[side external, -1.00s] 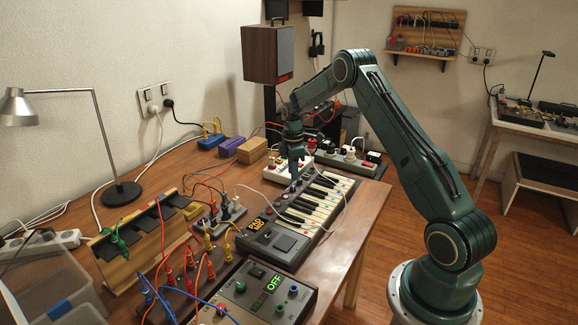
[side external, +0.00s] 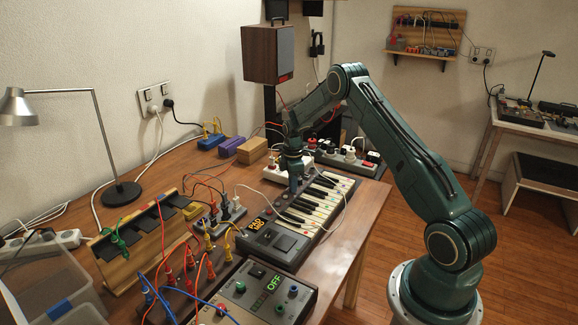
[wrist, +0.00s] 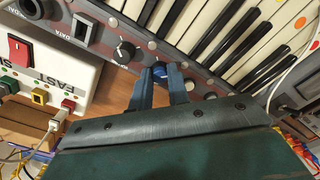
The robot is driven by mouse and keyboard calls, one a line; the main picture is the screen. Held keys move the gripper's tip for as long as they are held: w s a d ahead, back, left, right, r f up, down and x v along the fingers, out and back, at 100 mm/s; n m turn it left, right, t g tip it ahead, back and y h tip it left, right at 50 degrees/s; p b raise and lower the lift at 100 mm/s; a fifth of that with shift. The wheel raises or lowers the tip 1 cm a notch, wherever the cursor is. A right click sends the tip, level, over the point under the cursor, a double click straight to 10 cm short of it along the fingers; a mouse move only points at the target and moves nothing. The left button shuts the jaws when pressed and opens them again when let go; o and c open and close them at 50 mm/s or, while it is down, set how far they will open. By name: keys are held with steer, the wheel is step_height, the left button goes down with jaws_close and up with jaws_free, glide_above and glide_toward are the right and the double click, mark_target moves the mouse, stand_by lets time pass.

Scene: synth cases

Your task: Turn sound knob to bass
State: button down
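The keyboard (side external: 318,205) lies on the wooden table with a grey control strip along its back. In the wrist view, a blue-topped knob (wrist: 159,70) sits on that strip at the tips of my gripper (wrist: 160,82). A black knob (wrist: 123,52) with a light pointer mark is just left of the fingers. The small printing around the knobs is too small to read, so I cannot tell where bass is.
A white box with a red switch (wrist: 18,48) and coloured plugs stands close behind the strip. White cables loop over the keys.

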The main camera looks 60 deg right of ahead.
steer(key=shift+m, duration=0.3)
steer(key=m, duration=0.4)
steer(key=shift+m, duration=0.4)
steer(key=m, duration=1.2)
steer(key=shift+r, duration=0.1)
steer(key=shift+m, duration=0.3)
steer(key=c, duration=1.6)
jaws_free()
